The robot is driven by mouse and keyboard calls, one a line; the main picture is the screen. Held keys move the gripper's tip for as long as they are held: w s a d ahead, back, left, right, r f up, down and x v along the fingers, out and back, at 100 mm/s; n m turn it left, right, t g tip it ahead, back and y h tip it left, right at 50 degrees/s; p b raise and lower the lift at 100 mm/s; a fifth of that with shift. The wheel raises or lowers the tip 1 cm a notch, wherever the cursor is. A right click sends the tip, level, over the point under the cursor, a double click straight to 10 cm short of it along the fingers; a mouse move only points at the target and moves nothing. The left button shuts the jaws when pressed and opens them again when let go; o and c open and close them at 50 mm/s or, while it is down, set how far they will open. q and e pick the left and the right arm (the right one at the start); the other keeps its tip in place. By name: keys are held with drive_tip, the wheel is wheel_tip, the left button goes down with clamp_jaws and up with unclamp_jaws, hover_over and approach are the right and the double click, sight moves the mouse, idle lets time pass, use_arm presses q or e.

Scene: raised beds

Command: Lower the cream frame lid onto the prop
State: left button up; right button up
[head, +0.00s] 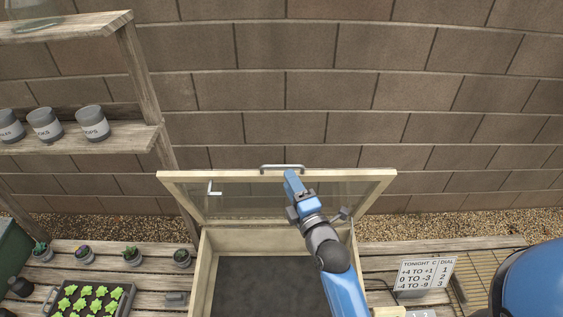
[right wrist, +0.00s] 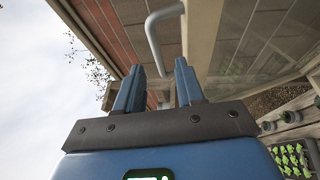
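The cream frame lid (head: 176,187) stands raised above the open cream box (head: 204,272) in the head view, with clear glazing in it. A grey bar handle (head: 282,167) is on its top edge; it also shows in the right wrist view (right wrist: 152,38). My right gripper (head: 291,178) is just below the handle in the head view. Its two blue fingers (right wrist: 157,68) are apart, with the handle beyond them and nothing seen held. A small pale L-shaped piece (head: 213,188) shows at the lid's left; I cannot tell whether it is the prop. My left gripper is out of view.
A sign (head: 425,273) reading "TONIGHT C DIAL" stands right of the box. A seedling tray (head: 128,302), small potted plants (head: 132,256) and a shelf of grey pots (head: 93,122) are at the left. A block wall (head: 290,90) rises behind.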

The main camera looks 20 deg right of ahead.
sight(282, 167)
drive_tip(key=w, duration=0.1)
drive_tip(key=w+p, duration=0.1)
drive_tip(key=w, duration=0.1)
drive_tip(key=w+r+p, duration=0.1)
drive_tip(key=w, duration=0.1)
drive_tip(key=shift+w+a, duration=0.15)
drive_tip(key=shift+a, duration=0.15)
drive_tip(key=shift+w+f, duration=0.1)
drive_tip(key=shift+w, duration=0.4)
drive_tip(key=shift+s, duration=0.1)
clamp_jaws()
